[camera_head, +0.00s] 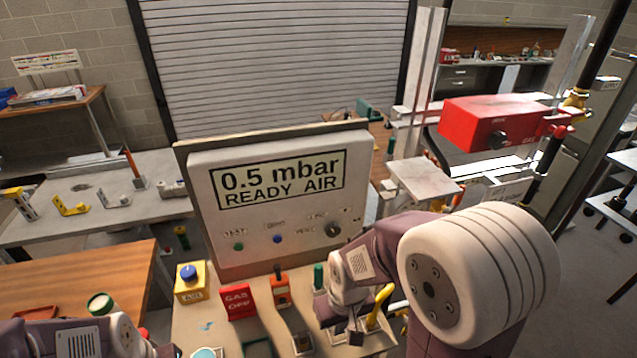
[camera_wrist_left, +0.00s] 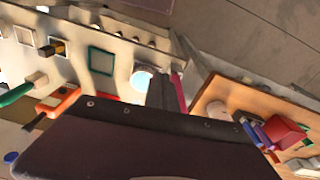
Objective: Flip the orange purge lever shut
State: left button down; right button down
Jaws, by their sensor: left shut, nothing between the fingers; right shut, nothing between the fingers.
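The orange purge lever (camera_head: 281,288) stands on the near bench, in front of the display panel and just right of the red GAS OFF block. Its handle points up. An orange lever-like part also shows at the left of the left wrist view (camera_wrist_left: 60,102), partly covered by my wrist. My right gripper (camera_head: 354,336) is shut and empty, low over the bench, to the right of and nearer than the lever, apart from it. My left gripper is shut and empty; its fingers show in the left wrist view (camera_wrist_left: 162,90). In the head view it is at the bottom left, mostly cut off.
The display panel (camera_head: 265,235) reads 0.5 mbar READY AIR. The GAS OFF block (camera_head: 237,302), a yellow box with a blue button (camera_head: 190,282), a green-handled part (camera_head: 319,277) and a yellow bent handle (camera_head: 380,304) crowd the bench. A wooden table (camera_head: 80,283) stands at left.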

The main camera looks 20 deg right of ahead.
aim_at(458, 199)
jog(key=z, duration=1.5)
jog(key=k, duration=0.5)
